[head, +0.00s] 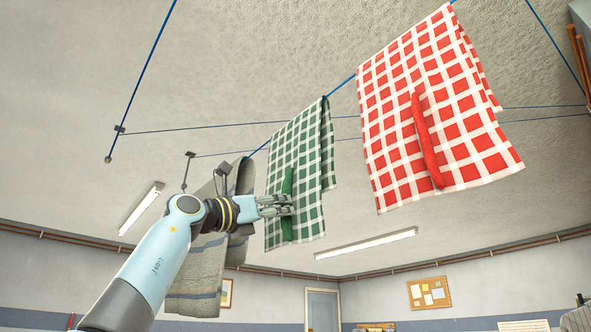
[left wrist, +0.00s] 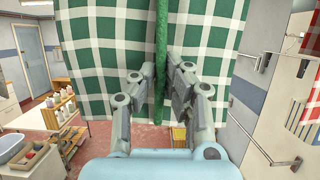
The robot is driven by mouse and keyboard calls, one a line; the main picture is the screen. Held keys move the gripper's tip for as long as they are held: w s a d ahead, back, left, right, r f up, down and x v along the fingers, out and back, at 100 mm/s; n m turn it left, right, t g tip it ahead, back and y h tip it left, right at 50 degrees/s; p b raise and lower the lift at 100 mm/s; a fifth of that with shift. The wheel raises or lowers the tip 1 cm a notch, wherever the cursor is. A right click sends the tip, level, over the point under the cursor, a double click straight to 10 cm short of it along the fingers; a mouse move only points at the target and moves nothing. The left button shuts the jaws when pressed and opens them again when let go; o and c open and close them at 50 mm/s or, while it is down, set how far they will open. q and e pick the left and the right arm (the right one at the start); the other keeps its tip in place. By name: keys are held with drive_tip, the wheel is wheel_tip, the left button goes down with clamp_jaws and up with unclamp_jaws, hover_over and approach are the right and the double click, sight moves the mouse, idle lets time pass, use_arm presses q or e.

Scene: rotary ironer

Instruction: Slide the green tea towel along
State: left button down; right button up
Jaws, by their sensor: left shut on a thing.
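The green-and-white checked tea towel (head: 300,148) hangs over a blue line near the middle of the head view. A dark green upright strip (head: 287,182) runs down its front. My left gripper (head: 288,204) is at the lower part of the towel, shut on this strip. In the left wrist view the towel (left wrist: 100,45) fills the upper part, and the strip (left wrist: 162,30) passes down between the two fingers of the left gripper (left wrist: 163,78). The fingers hide part of the strip. My right gripper is not in view.
A red checked towel (head: 425,115) with a red strip hangs to the right on the same line, with a gap between. A grey towel (head: 195,280) hangs to the left, partly behind my left arm. The left wrist view shows a shelf unit with bottles (left wrist: 60,115) below.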

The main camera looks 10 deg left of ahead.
use_arm(q)
drive_tip(key=shift+w+a+p, duration=0.2)
drive_tip(key=shift+w+a, duration=0.35)
drive_tip(key=shift+a, duration=0.15)
drive_tip(key=shift+w+a+p, duration=0.2)
drive_tip(key=shift+w+a, duration=0.3)
drive_tip(key=shift+a, duration=0.2)
drive_tip(key=c, duration=1.3)
unclamp_jaws()
